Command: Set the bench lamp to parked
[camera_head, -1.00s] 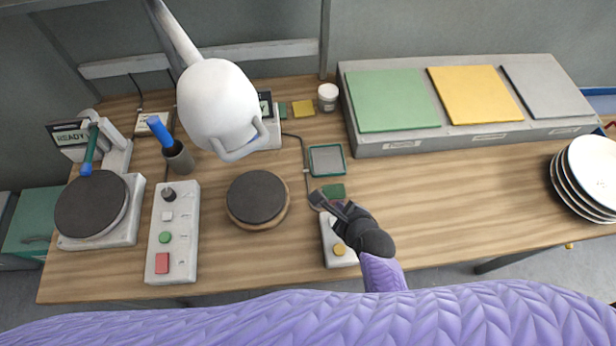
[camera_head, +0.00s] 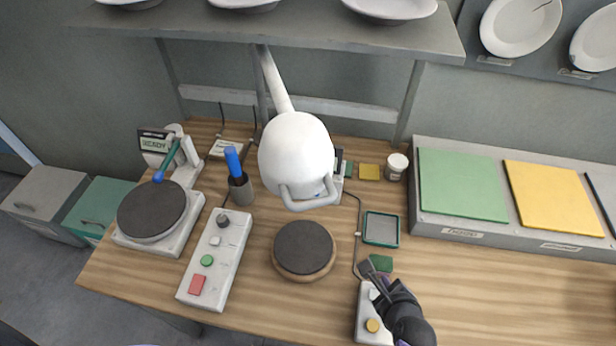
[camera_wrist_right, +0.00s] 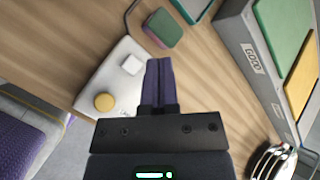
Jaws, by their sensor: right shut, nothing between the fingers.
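The bench lamp (camera_head: 295,155) has a white rounded head with a grey loop handle (camera_head: 310,196). Its arm rises to the upper left behind it, and the head hangs over the back middle of the bench. My right gripper (camera_head: 368,269) is shut and empty. It is over the small white box with a yellow knob (camera_head: 371,325), well to the right of and below the lamp head. In the right wrist view the shut fingers (camera_wrist_right: 158,62) are beside the white box, close to a green block (camera_wrist_right: 162,28). My left gripper is not in view.
A round wooden-rimmed turntable (camera_head: 304,248) is left of my gripper. A control box with red and green buttons (camera_head: 215,258) and a disc machine (camera_head: 152,209) stand further left. A raised stand with green and yellow pads (camera_head: 461,184) fills the right back. Plates line the shelf (camera_head: 325,33).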

